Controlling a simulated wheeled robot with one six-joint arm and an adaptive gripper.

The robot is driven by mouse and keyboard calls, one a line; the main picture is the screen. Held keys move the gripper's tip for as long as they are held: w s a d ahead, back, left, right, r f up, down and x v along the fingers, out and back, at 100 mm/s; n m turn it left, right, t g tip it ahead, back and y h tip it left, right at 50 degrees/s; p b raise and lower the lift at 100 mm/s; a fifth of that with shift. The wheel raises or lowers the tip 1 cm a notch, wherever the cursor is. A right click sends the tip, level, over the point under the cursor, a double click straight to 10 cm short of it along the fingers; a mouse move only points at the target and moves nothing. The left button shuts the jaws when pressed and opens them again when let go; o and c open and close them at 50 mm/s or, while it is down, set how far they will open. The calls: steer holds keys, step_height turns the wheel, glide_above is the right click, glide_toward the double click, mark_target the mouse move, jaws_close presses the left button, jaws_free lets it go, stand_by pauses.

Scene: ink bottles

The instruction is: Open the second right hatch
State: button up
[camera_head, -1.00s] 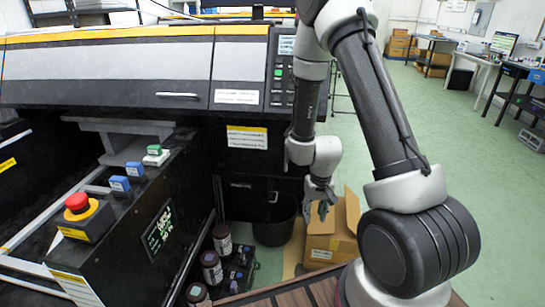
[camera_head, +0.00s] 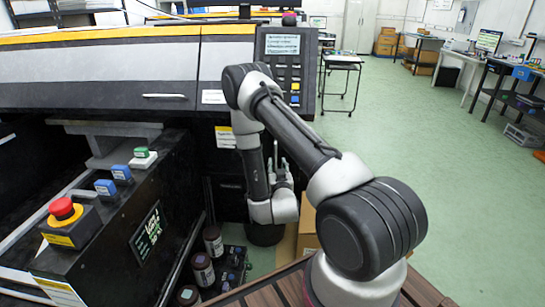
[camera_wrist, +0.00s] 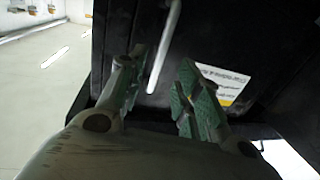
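The large black and silver machine carries a grey upper cover (camera_head: 130,65) with a bar handle (camera_head: 170,96). Below the control panel, at right, is a black front panel with a yellow-white label (camera_head: 225,137), partly hidden by my arm. My gripper (camera_head: 281,160) is in front of this lower right part, fingers apart. In the wrist view my gripper (camera_wrist: 160,92) is open and empty. A pale bar handle (camera_wrist: 165,48) on a dark hatch panel (camera_wrist: 220,35) shows between the fingers. I cannot tell how near it is. The panel looks closed.
Brown bottles (camera_head: 203,270) stand on the floor by the machine's left block, which carries a red emergency button (camera_head: 62,209). The green floor (camera_head: 450,160) at right is open.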

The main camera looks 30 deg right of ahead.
mark_target(275, 156)
steer(key=x, duration=0.7)
steer(key=shift+w+d+r, duration=0.15)
steer(key=shift+w+r, duration=0.1)
steer(key=shift+w, duration=0.15)
jaws_close()
